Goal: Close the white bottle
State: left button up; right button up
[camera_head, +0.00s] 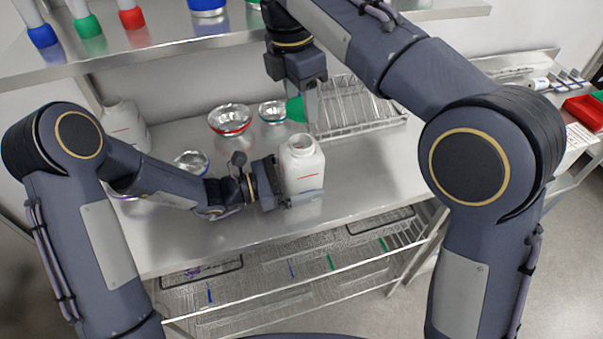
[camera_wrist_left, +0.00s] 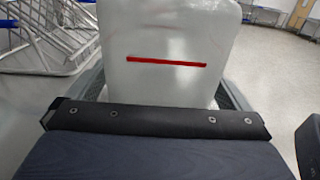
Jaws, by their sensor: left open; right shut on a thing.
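The white bottle (camera_head: 303,168) stands upright on the steel counter with its mouth open and no cap on it. A red line marks its front. In the left wrist view the bottle (camera_wrist_left: 165,75) fills the middle, close to the palm. My left gripper (camera_head: 298,190) is open, with its fingers on either side of the bottle's lower body; the far finger is hidden. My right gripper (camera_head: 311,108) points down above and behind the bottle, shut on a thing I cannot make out. A green thing (camera_head: 295,109) shows beside its fingers; I cannot tell whether it is held.
A wire rack (camera_head: 362,117) stands behind and right of the bottle. Steel bowls (camera_head: 230,119) and another white bottle (camera_head: 123,124) stand at the back left. A shelf (camera_head: 160,50) with colour-ended bottles hangs above. The counter right of the bottle (camera_head: 385,165) is clear.

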pick_arm(q)
jog(key=shift+w+d, duration=0.1)
jog(key=shift+d, duration=0.1)
jog(key=c, duration=1.4)
jog(key=shift+c, duration=0.2)
pick_arm(e)
send_over(302, 141)
jog(key=shift+s+a+f, duration=0.15)
jog(key=shift+f, duration=2.4)
jog(key=shift+f, duration=0.85)
jog(key=shift+f, duration=0.6)
